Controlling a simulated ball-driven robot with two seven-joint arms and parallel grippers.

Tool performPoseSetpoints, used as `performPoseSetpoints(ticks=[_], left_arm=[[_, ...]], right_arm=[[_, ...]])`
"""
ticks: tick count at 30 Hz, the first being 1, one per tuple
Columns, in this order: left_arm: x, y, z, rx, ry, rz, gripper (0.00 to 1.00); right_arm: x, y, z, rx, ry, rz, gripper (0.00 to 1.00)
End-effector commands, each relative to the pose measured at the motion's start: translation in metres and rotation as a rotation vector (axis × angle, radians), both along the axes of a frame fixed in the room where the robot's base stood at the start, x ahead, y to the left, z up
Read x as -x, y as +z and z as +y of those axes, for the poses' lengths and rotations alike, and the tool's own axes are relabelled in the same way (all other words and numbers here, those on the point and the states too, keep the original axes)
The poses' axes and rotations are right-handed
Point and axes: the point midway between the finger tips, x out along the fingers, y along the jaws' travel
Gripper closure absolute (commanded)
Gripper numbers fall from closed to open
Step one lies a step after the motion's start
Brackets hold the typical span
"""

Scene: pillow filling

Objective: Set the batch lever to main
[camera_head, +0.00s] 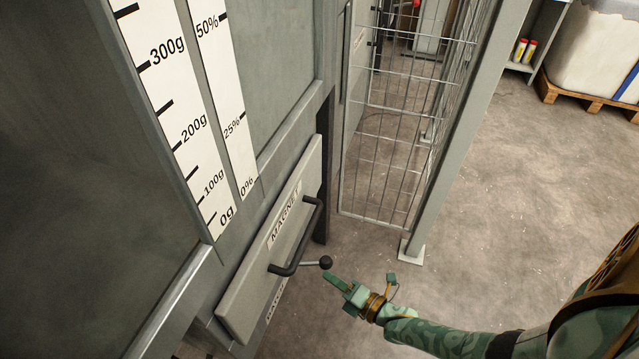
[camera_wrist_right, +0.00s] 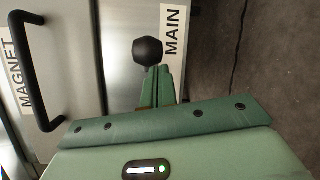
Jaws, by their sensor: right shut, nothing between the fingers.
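The batch lever shows in the head view as a short metal rod with a black ball knob (camera_head: 326,262), sticking out beside the magnet drawer's handle. In the right wrist view the black ball (camera_wrist_right: 148,51) sits just left of a white label reading MAIN (camera_wrist_right: 173,30). My right gripper (camera_head: 336,282) is shut and empty, its green fingers just below and right of the knob. In the wrist view its fingertips (camera_wrist_right: 157,74) reach the ball's lower edge; I cannot tell whether they touch it. The rod is hidden there. My left gripper is out of view.
A grey magnet drawer front (camera_head: 240,300) with a black bar handle (camera_head: 300,240) is close left of the knob. A wire mesh fence (camera_head: 385,170) and its grey post (camera_head: 455,140) stand behind. The concrete floor (camera_head: 520,210) is open to the right.

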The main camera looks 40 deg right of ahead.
Motion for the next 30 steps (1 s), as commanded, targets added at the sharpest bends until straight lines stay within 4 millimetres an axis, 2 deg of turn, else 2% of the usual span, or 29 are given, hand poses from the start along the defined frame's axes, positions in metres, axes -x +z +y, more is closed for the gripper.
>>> performPoseSetpoints(ticks=[26,30], left_arm=[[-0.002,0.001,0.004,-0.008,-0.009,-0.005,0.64],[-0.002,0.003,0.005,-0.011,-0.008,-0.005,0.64]], right_arm=[[0.003,0.000,-0.005,0.000,-0.011,-0.001,1.00],[0.012,0.002,-0.007,0.000,-0.012,0.000,1.00]])
